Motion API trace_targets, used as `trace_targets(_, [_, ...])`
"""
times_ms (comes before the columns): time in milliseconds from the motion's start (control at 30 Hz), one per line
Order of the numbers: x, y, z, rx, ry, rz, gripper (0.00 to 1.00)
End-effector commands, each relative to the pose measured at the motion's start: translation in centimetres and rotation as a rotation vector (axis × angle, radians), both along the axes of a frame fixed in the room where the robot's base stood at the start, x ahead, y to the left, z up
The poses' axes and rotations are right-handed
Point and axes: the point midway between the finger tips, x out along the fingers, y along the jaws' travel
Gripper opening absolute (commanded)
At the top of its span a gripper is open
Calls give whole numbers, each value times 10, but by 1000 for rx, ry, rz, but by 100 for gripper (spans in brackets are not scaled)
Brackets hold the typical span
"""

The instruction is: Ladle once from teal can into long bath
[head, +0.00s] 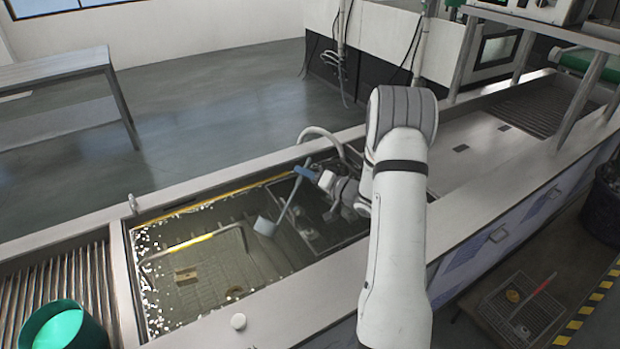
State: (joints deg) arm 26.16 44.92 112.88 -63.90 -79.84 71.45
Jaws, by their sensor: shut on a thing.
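The teal can (66,328) stands at the lower left on the slatted drainboard, cut off by the picture's bottom edge. What it holds cannot be made out. The long bath (190,262) is a sunken tank of clear liquid in the counter. My gripper (318,177) is over the right part of the bath. It is shut on the blue handle of a ladle (288,203), which slants down to the left. The ladle's pale cup (265,226) hangs over or in the bath; I cannot tell whether it touches the liquid, or what is in it.
A yellow-marked rail (190,243) crosses the bath, and a small tan block (186,273) shows in it. A curved pipe (322,133) rises at its back edge. The slatted drainboard (35,300) lies left of the bath.

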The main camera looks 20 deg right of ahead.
Motion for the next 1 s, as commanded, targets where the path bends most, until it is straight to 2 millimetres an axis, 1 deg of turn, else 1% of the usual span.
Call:
trace_targets(33, [-3, 4, 8, -38, -30, 0, 0])
trace_targets(300, [-17, 23, 43, -248, -183, 1, 0])
trace_targets(333, [-20, 27, 42, -269, -197, 1, 0])
trace_targets(467, [-31, 42, 51, -367, -268, 0, 0])
trace_targets(933, [-71, 96, 87, -717, -522, -1, 0])
trace_targets(967, [-73, 99, 90, -737, -536, -1, 0])
trace_targets(1000, [-71, 96, 105, -731, -530, -3, 0])
